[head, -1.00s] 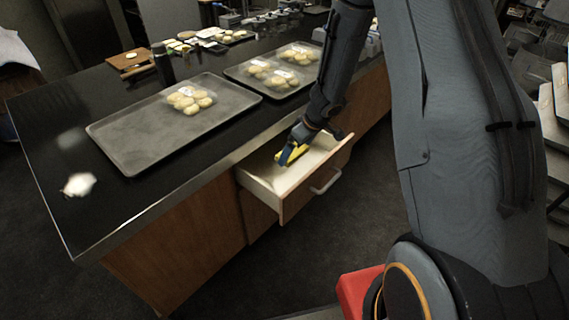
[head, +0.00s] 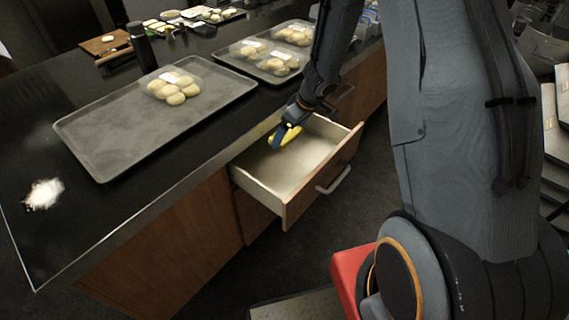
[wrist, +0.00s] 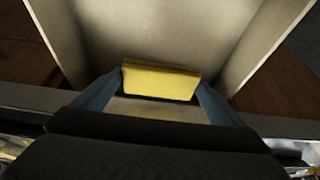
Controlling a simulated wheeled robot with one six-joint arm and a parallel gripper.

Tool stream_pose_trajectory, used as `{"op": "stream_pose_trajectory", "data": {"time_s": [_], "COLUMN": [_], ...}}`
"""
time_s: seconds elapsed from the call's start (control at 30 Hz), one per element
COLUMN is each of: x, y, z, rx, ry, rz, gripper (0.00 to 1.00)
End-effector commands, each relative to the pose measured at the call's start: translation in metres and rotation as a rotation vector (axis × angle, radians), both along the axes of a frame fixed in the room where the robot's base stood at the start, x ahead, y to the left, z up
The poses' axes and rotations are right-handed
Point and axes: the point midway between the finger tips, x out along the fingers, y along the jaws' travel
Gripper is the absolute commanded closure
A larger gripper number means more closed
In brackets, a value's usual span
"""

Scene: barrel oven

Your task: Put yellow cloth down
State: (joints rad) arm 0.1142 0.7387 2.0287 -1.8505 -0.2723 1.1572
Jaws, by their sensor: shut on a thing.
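The yellow cloth (wrist: 160,82) looks like a folded block in the wrist view, held between the blue fingers of my gripper (wrist: 158,90). In the head view my gripper (head: 284,136) is over the back left part of an open drawer (head: 327,167), with the yellow cloth (head: 292,135) at its tip. The drawer is pale inside, and the part of its floor that shows is bare. The gap between the cloth and the drawer floor is hard to judge.
A dark counter (head: 60,110) runs above the drawer, with a large tray (head: 110,135) of dough pieces and a second tray (head: 235,68) behind it. A white powdery patch (head: 44,194) lies at the counter's left. A dark bottle (head: 141,46) stands at the back.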

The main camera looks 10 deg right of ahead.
Motion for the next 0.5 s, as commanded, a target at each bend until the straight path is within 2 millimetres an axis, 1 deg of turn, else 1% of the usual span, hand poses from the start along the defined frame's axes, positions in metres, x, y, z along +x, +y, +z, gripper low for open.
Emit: {"op": "stream_pose_trajectory", "data": {"time_s": [0.03,0.1,0.37,0.47,0.5], "x": [0.002,0.001,0.000,0.000,0.000], "y": [0.000,0.000,0.000,0.000,0.000], "z": [-0.010,-0.016,-0.030,-0.045,-0.053], "rx": [0.001,0.000,0.000,0.001,0.001], "ry": [-0.001,0.000,0.000,0.002,0.003], "rz": [0.000,0.000,-0.001,-0.002,-0.001], "gripper": [0.36,0.36,0.36,0.36,0.36]}}
